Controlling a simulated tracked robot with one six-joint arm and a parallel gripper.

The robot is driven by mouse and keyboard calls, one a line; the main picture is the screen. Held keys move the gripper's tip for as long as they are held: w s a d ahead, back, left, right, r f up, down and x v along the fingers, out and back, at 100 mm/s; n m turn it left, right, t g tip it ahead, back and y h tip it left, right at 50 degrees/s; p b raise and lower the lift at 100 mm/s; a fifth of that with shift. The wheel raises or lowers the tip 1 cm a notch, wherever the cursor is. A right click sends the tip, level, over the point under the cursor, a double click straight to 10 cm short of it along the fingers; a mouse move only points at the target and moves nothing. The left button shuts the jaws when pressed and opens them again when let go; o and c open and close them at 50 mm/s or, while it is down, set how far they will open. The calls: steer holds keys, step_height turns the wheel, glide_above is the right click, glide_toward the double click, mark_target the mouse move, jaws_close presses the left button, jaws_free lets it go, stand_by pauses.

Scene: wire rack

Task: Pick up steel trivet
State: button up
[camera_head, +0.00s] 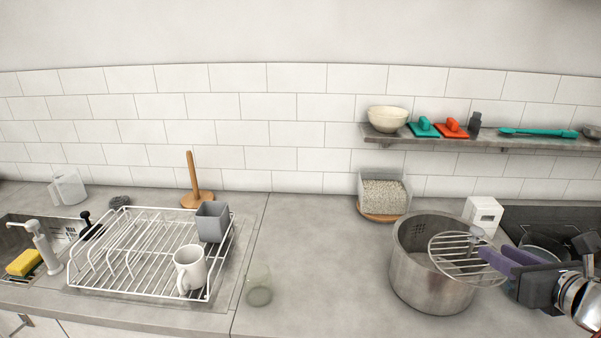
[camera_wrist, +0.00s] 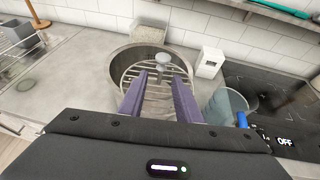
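The steel trivet (camera_head: 462,266) is a round wire grid with a grey knob near its far side. It overlaps the right part of the steel pot's opening and reaches past the pot's right rim in the head view. I cannot tell whether it rests on the rim. In the wrist view the trivet (camera_wrist: 130,78) lies in front of my fingers, with the knob just beyond the tips. My gripper (camera_head: 494,253) has purple fingers over the trivet's right side. In the wrist view my gripper (camera_wrist: 160,76) is open, its fingers apart with nothing clamped between them.
The steel pot (camera_head: 424,287) stands under the trivet. A white box (camera_head: 483,214), a clear container of grain (camera_head: 382,190) and the dark hob (camera_head: 570,225) are close by. The middle counter is clear.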

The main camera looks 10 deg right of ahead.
mark_target(474, 240)
steer(key=shift+w, duration=0.1)
steer(key=x, duration=0.7)
steer(key=shift+w+d+f, duration=0.1)
steer(key=shift+w+f, duration=0.05)
steer(key=shift+w, duration=0.2)
steer(key=shift+w+d+f, duration=0.1)
steer(key=shift+w+f, duration=0.05)
steer(key=shift+w, duration=0.2)
steer(key=shift+x, duration=2.6)
steer(key=shift+d, duration=0.1)
steer(key=shift+c, duration=0.5)
jaws_close()
